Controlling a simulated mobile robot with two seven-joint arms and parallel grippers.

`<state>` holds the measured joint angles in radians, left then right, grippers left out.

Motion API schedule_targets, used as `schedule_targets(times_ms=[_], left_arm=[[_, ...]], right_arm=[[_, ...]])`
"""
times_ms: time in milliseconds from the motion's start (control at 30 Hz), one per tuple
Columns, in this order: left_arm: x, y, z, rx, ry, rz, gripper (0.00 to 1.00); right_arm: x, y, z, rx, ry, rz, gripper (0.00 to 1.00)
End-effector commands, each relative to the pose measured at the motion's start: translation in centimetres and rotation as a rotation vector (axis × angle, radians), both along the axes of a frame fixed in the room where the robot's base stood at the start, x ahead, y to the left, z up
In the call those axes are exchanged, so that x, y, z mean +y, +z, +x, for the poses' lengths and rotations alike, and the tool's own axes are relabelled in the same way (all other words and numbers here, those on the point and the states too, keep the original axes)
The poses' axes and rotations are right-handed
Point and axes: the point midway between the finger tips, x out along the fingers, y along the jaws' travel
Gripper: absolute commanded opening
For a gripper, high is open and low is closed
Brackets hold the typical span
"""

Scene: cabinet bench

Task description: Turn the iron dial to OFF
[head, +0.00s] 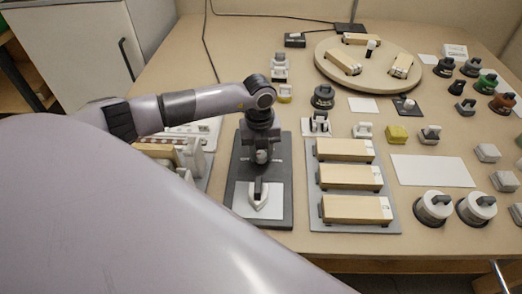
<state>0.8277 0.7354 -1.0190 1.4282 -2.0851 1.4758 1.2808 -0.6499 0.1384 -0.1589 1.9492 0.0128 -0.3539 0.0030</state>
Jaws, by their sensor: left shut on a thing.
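A dark grey panel (241,189) lies on the bench in front of me. Its near part has a white plate (245,204) with a small iron-like shape (261,196) on it. My left gripper (261,150) points straight down over the far part of this panel. It is shut on the iron dial, which it mostly hides. Small pale lettering shows beside the fingers, too small to read, so I cannot tell which way the dial points. My right gripper is not in view.
Right of the panel, a grey tray (313,205) holds three wooden blocks (357,209). White dials (433,208) stand at the front right. A round wooden board (376,82) lies at the back. Several knobs and blocks crowd the right side. My own arm hides the lower left.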

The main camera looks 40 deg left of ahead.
Motion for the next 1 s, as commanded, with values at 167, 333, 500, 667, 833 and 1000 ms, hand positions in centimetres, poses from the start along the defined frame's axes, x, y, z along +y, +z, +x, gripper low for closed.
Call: schedule_targets(times_ms=[167,333,500,667,833,1000], left_arm=[[0.1,0.2,0.1,-0.003,0.003,0.0,0.03],[0.0,0.1,0.1,-0.003,0.002,0.0,0.59],[0.0,0.1,0.0,-0.001,0.001,0.0,0.59],[0.0,1.0,0.1,-0.003,0.0,0.0,0.59],[0.1,3.8,0.1,-0.004,0.0,0.0,0.59],[0.2,6.2,0.0,-0.004,0.002,0.0,0.59]], right_arm=[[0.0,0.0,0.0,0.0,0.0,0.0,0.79],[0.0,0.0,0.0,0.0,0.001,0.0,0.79],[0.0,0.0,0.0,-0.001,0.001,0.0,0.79],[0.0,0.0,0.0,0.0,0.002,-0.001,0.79],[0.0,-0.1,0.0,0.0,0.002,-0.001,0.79],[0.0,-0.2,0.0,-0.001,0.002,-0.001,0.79]])
